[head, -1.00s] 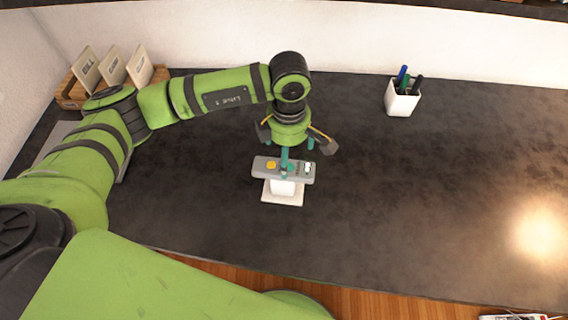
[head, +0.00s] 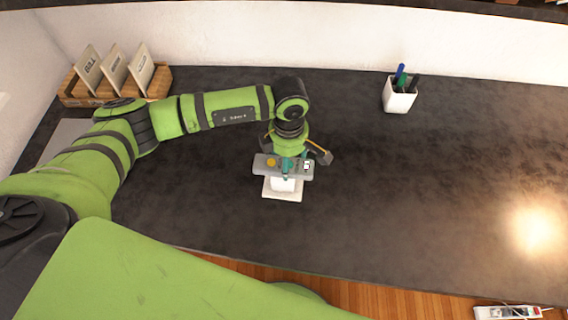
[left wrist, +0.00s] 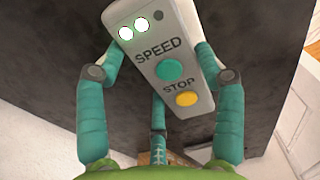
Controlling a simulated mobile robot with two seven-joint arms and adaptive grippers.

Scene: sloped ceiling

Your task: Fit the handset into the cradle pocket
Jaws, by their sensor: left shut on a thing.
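The grey handset (head: 262,161) has a yellow button, a teal button and lit white lamps. It lies sideways above the white cradle (head: 283,193) in the head view. In the left wrist view the handset (left wrist: 150,50) shows "SPEED" and "STOP" on its face. My left gripper (head: 288,168) is shut on the handset, with teal fingers on both sides of it. The handset hides the upper part of the cradle, so I cannot tell whether it touches or sits in the pocket. My right gripper is not in view.
A white pen cup (head: 398,98) with several pens stands at the back right. A wooden holder (head: 158,82) with upright cards is at the back left. The dark desk (head: 420,190) is clear right of the cradle. A power strip (head: 508,312) lies at the lower right.

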